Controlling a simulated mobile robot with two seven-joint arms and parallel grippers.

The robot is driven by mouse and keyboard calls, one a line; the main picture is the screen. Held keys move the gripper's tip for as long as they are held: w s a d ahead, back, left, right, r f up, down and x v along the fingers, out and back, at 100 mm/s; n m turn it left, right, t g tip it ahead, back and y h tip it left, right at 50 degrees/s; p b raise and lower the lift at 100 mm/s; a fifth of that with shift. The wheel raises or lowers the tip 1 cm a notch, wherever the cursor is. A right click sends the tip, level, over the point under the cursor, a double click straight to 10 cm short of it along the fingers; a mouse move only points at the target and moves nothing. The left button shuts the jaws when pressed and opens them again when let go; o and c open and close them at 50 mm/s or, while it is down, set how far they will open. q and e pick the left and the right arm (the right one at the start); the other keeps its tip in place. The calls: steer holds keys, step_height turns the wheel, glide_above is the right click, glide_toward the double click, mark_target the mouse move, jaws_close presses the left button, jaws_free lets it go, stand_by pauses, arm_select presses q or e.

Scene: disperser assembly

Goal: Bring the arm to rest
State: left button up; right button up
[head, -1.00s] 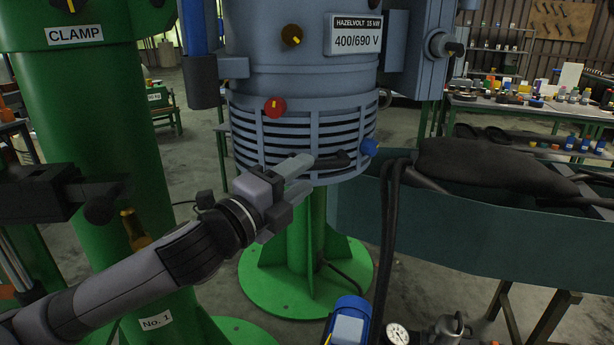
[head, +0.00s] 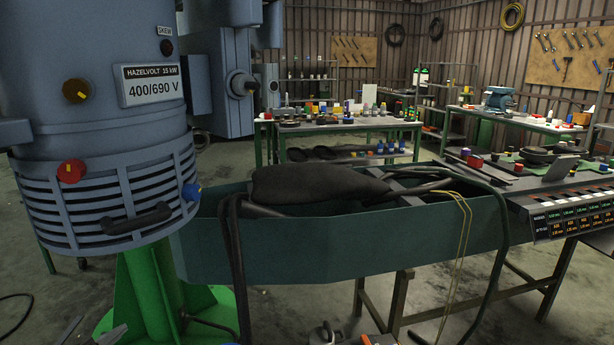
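Only the tips of my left gripper (head: 92,333) show, at the bottom left edge of the head view. Two grey fingertips stand apart with nothing visible between them; the rest of the arm is out of frame. They are below the blue-grey motor housing (head: 85,110) and clear of its dark handle (head: 137,219).
A green stand (head: 150,290) holds up the housing. A dark green trough (head: 330,250) with a black bundle (head: 315,185) and hoses fills the middle. A bench with small parts (head: 560,190) stands at right. Bare floor (head: 290,305) shows below the trough.

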arm_select(q)
steer(key=s+d+f+n+g, duration=0.2)
steer(key=s+f+n+g, duration=0.3)
steer(key=s+f, duration=0.45)
steer(key=s+d+f+n+g, duration=0.3)
steer(key=s+f+n+g, duration=0.2)
steer(key=s+f, duration=0.4)
steer(key=w+d+f+t+h, duration=0.2)
steer(key=w+f+t, duration=0.3)
steer(key=f+t, duration=0.2)
steer(key=shift+w+d+f+h, duration=0.15)
steer(key=shift+d+f+h, duration=0.05)
steer(key=shift+f+h, duration=0.1)
